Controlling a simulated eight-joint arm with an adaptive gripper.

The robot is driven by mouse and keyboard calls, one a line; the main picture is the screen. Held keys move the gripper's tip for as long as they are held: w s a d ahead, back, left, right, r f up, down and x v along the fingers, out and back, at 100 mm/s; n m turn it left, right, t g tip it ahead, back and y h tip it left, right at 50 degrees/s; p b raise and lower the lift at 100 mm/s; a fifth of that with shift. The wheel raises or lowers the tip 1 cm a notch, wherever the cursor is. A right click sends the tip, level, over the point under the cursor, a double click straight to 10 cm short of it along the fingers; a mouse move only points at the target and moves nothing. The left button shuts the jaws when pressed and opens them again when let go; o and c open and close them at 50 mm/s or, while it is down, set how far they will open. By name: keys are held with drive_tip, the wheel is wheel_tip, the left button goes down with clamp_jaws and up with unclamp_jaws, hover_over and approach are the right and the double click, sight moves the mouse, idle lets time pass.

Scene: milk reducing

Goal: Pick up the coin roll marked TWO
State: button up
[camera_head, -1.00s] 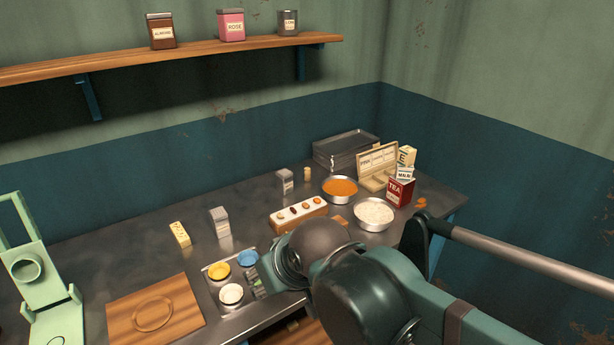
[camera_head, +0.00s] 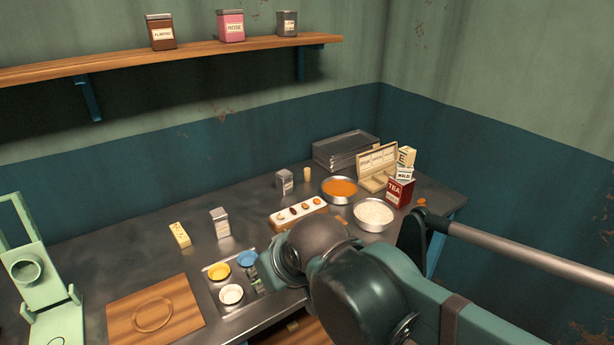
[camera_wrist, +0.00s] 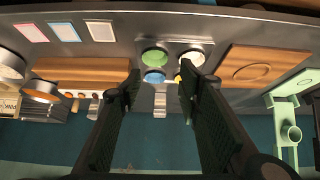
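I cannot make out the word TWO on anything, so I cannot say which thing is the marked coin roll. A small tan upright cylinder (camera_head: 307,174) stands at the back of the counter, with no readable mark. My gripper (camera_wrist: 160,84) is open in the wrist view, its dark fingers apart with nothing held between them. Beyond the fingertips lies a tray of round coloured pieces: green (camera_wrist: 154,55), blue (camera_wrist: 154,76) and white (camera_wrist: 194,57), with yellow (camera_head: 219,271) clearer in the head view. My arm hides most of the gripper there.
A wooden board (camera_head: 155,312) and a pale green device (camera_head: 42,275) are at left. A holed block (camera_head: 298,213), orange bowl (camera_head: 340,190), white bowl (camera_head: 373,214) and red TEA tin (camera_head: 400,193) are farther right. Pink, blue and white cards (camera_wrist: 100,31) lie near the edge.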

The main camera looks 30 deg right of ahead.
drive_tip(key=w+d+r+n+g+p, duration=0.2)
drive_tip(key=w+d+r+n+p, duration=0.3)
drive_tip(key=w+r, duration=0.65)
drive_tip(key=n+g+h+p, duration=0.1)
drive_tip(key=n+g+p, duration=0.4)
drive_tip(key=n+p, duration=0.8)
hover_over(307, 170)
drive_tip(key=p, duration=0.2)
drive_tip(key=shift+w+a+f+m, duration=0.1)
drive_tip(key=shift+f+m, duration=0.3)
drive_tip(key=shift+f, duration=1.95)
drive_tip(key=shift+w+a+f+m, duration=0.1)
drive_tip(key=shift+f+m, duration=0.3)
drive_tip(key=shift+f, duration=2)
drive_tip(key=shift+a+f+m, duration=0.1)
drive_tip(key=shift+f+m, duration=0.3)
drive_tip(key=shift+f, duration=1.95)
drive_tip(key=shift+d+f, duration=0.15)
drive_tip(key=shift+f, duration=1.1)
